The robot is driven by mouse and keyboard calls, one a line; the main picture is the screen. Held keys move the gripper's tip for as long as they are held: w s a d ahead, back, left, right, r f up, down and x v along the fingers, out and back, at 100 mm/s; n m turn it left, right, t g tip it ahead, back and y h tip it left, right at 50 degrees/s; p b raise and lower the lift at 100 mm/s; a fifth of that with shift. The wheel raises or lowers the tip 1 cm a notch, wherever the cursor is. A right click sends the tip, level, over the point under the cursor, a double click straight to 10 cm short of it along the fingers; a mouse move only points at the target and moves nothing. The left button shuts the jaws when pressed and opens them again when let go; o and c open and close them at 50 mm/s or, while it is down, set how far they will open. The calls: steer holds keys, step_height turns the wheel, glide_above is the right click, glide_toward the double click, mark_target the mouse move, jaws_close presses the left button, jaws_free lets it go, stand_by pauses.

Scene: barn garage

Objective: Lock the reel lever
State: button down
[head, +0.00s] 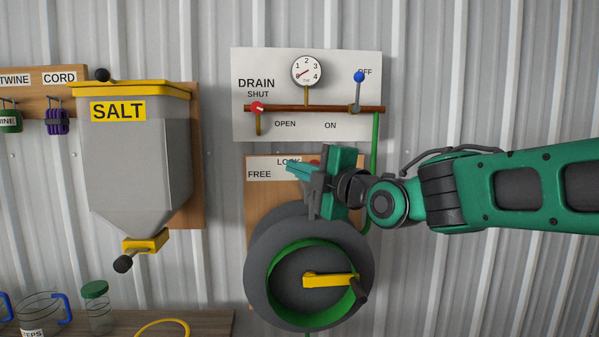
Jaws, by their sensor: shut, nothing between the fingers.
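The hose reel (258,262) is a grey drum with a green inner ring and a yellow crank with a dark handle. It is mounted on a wooden board (255,195) on the wall. A white label strip (262,163) above it reads LOCK and FREE. A bit of red (314,161), possibly the lever's knob, shows just right of LOCK; the rest of the lever is hidden behind my gripper. My gripper (290,169) is shut and empty, pointing left in front of the label, above the drum. I cannot tell whether it touches the lever.
Above is a white panel (350,130) with a gauge (307,71), a red drain handle (257,107) and a blue-knobbed valve (358,77). A green hose (375,140) runs down its right side. A salt hopper (150,150) hangs left. A bench (215,322) with jars stands lower left.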

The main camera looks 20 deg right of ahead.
steer(key=v, duration=0.8)
steer(key=shift+s+f, duration=0.15)
steer(key=shift+s, duration=0.05)
steer(key=s+d+f+m+g+h, duration=0.4)
steer(key=d+f+m, duration=0.45)
steer(key=f, duration=0.45)
steer(key=s+d+f+m+g+h, duration=0.3)
steer(key=s+d+f+m+g, duration=0.3)
steer(key=d+f, duration=0.45)
steer(key=s+d+f+m+g, duration=0.1)
steer(key=s+f+m+g, duration=0.2)
steer(key=s+m, duration=0.3)
steer(key=s+d+f+m+g, duration=0.1)
steer(key=s+f+m+g, duration=0.3)
steer(key=s, duration=0.6)
steer(key=f+m, duration=0.2)
steer(key=shift+s+m+g+y, duration=0.2)
steer(key=shift+m+g+y, duration=0.1)
steer(key=shift+m+y, duration=0.1)
steer(key=shift+d, duration=0.1)
